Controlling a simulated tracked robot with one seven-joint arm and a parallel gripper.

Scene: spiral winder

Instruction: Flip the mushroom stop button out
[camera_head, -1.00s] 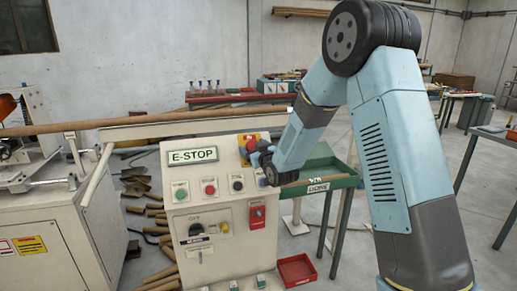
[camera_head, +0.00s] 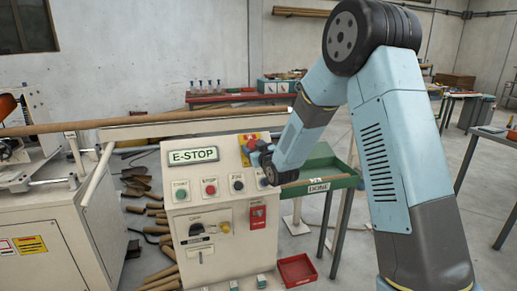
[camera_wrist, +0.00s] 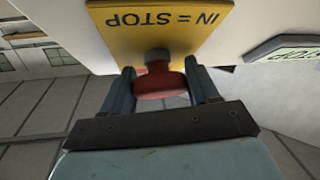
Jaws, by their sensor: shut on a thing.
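The red mushroom stop button (camera_wrist: 160,83) sticks out from a yellow plate (camera_wrist: 160,22) marked "IN = STOP" in the wrist view, where the lettering is upside down. My gripper (camera_wrist: 162,85) has one finger on each side of the red head and is shut on it. Whether the button is in or out is hard to tell. The panel's display (camera_head: 193,155) reads "E-STOP".
The panel (camera_head: 215,212) also carries a green button (camera_head: 181,193), a red button (camera_head: 210,188) and a dark lever (camera_head: 196,230). A long brown tube (camera_head: 110,126) lies behind it. A green tray (camera_head: 325,183) stands at the right, close to my forearm.

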